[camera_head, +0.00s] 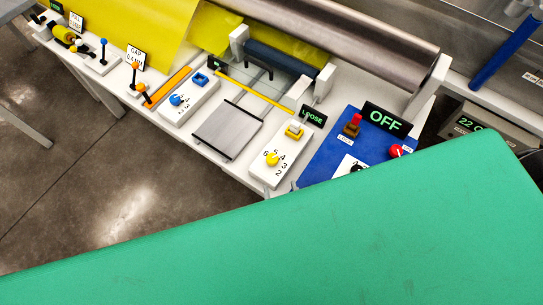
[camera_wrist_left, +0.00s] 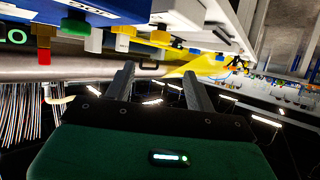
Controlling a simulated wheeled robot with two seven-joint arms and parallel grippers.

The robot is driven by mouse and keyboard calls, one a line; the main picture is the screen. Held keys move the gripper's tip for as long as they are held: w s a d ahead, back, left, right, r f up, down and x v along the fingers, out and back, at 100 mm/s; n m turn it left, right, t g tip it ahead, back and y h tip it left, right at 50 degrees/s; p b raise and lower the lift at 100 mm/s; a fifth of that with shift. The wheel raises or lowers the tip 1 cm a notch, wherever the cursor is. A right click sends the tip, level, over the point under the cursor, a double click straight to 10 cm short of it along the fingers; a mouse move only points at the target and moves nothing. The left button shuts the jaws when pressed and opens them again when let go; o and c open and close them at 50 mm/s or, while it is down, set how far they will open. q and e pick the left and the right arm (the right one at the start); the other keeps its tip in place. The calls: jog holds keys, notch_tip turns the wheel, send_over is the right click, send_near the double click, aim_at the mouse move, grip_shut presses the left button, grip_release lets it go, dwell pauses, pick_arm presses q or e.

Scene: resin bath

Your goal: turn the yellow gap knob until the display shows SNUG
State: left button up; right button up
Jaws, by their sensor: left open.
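The yellow gap knob (camera_head: 271,159) sits on a white block with a ring of digits around it. The black display (camera_head: 313,116) at the back of that block reads LOOSE in green. In the left wrist view, the scene looks upside down, and several yellow parts hang near the top edge; I cannot tell for sure which is the gap knob. My right gripper is in neither view.
A blue knob (camera_head: 177,100) stands further left. My green bodywork covers the lower head view.

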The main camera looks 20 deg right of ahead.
aim_at(272, 160)
pick_arm(q)
jog(key=p+x, duration=0.3)
jog(key=x, duration=0.9)
jog(key=shift+w+d, duration=0.1)
jog(key=shift+w+f, duration=0.3)
jog(key=shift+w, duration=0.35)
jog(key=c, duration=1)
jog(key=shift+o, duration=0.2)
